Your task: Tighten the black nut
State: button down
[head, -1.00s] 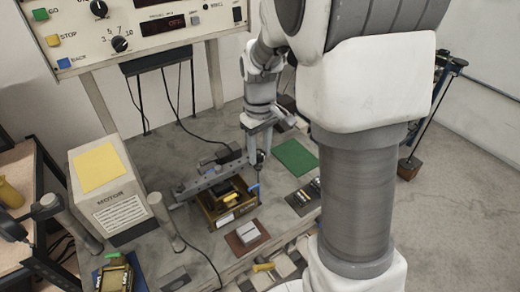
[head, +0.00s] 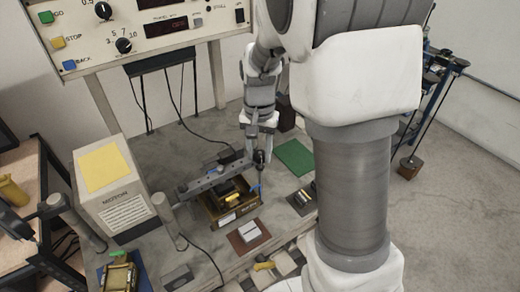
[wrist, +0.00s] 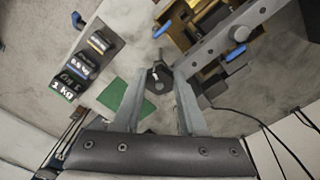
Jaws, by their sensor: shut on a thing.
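The black nut (wrist: 158,78) sits at the end of the grey lever bar (wrist: 225,45), on a thin upright rod. In the wrist view my gripper (wrist: 161,76) has one finger on each side of the nut and is shut on it. In the head view my gripper (head: 260,150) points down at the right end of the bar (head: 205,181), and its fingers partly cover the nut. A brass-coloured box frame (head: 212,212) with blue handles stands under the bar.
A green mat (head: 296,157) and a dark tray of weights (head: 301,199) lie to the right. A brown pad with a pale block (head: 249,233) lies in front. The motor box (head: 112,200) stands left, and a control panel is behind. Cables cross the bench.

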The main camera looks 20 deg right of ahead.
aim_at(259, 156)
jog(key=m+p, duration=0.1)
jog(key=m, duration=0.4)
jog(key=shift+w, duration=0.15)
dwell(0.4)
jog(key=shift+c, duration=2.3)
grip_release()
notch_tip(259, 156, up, 18)
jog(key=shift+f, duration=0.25)
jog(key=s+a+n+t, duration=0.2)
jog(key=s+n+t, duration=0.3)
jog(key=s+n, duration=0.6)
jog(key=s+f, duration=0.1)
jog(key=s, duration=0.6)
jog(key=shift+s+n+t, duration=0.25)
jog(key=shift+n+t, duration=0.05)
